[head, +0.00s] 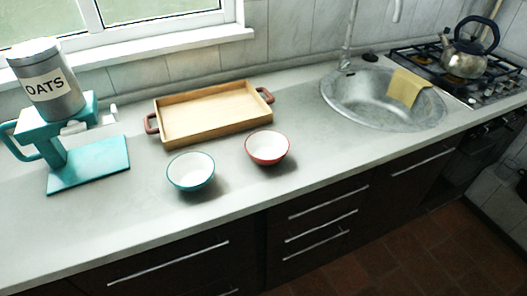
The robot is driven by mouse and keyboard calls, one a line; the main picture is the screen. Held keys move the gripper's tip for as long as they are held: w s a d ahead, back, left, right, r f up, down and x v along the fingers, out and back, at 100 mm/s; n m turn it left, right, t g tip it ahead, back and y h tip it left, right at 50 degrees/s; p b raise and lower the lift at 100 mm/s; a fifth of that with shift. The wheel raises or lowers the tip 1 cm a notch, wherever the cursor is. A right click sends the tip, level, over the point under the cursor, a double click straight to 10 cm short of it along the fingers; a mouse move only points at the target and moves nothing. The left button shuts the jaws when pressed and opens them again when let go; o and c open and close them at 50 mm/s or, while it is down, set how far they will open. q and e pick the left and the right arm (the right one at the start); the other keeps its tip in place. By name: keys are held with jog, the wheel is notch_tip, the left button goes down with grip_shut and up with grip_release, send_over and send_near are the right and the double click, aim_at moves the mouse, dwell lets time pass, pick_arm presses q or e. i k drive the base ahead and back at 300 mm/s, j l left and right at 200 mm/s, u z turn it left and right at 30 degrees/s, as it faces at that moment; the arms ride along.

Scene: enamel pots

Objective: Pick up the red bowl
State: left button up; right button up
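The red bowl (268,149) stands upright on the countertop, in front of the wooden tray's right end. It is red outside and white inside, and it looks empty. A teal bowl (191,172) of similar size stands to its left and slightly nearer the counter's front edge, apart from it. Neither of my grippers shows in the head view.
A wooden tray (246,122) with brown handles lies behind the bowls. A teal scale (90,168) with an OATS canister (47,82) stands left. A sink (343,109) with a yellow cloth (406,87) and a stove with a kettle (464,62) are right. Counter right of the red bowl is clear.

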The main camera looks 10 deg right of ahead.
aim_at(266, 148)
jog(key=l, duration=2.15)
jog(key=i+u, duration=0.05)
jog(key=i, duration=0.05)
